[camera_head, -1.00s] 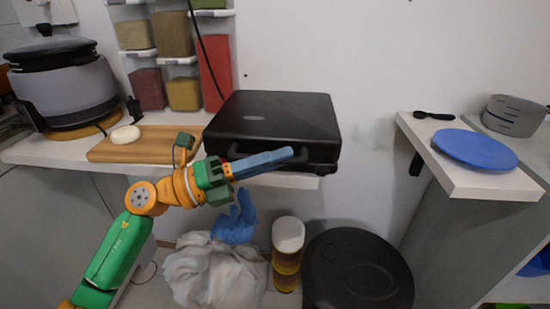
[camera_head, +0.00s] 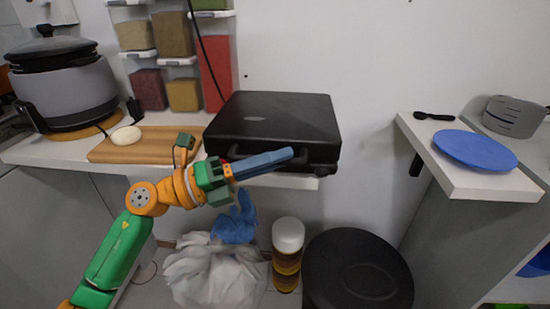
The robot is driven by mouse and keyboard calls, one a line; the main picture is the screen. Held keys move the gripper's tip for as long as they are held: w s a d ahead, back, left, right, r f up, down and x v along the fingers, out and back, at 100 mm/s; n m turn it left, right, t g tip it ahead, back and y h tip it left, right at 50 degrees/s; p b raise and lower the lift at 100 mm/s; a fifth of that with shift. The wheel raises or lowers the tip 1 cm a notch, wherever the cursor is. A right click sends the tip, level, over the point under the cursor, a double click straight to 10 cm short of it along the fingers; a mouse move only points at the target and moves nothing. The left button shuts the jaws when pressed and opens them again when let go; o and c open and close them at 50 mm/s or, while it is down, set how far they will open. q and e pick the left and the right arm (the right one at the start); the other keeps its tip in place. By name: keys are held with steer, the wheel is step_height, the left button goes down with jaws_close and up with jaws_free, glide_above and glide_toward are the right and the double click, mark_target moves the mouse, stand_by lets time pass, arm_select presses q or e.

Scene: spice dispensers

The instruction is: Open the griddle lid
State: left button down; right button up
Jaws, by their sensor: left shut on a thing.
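The black griddle (camera_head: 272,118) sits on the white counter, at the centre of the view. Its lid is down, with the flat top level. A dark handle (camera_head: 233,150) shows at its front edge, partly hidden by my left gripper. My left gripper (camera_head: 288,155) is at the griddle's front, its long blue-grey fingers lying across the front edge. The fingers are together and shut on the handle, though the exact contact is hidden. My right gripper is not in view.
A wooden board (camera_head: 145,146) with a white round item (camera_head: 126,135) lies left of the griddle, near a grey cooker (camera_head: 65,88). Spice dispensers (camera_head: 172,35) hang behind. A blue plate (camera_head: 474,149) lies on the right counter. A black bin (camera_head: 357,270) stands below.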

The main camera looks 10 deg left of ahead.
arm_select(q)
steer(key=w+r+n+y+p, duration=0.1)
steer(key=w+r+n+p, duration=0.2)
steer(key=r+p, duration=0.5)
steer(key=w+r+n+y+p, duration=0.1)
steer(key=w+r+n+p, duration=0.2)
steer(key=r+p, duration=0.5)
steer(key=shift+w+r+n+y+p, duration=0.2)
steer(key=shift+n+y+p, duration=0.3)
steer(key=shift+p, duration=3.85)
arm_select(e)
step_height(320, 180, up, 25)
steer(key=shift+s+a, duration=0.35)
arm_select(q)
steer(key=shift+f, duration=0.1)
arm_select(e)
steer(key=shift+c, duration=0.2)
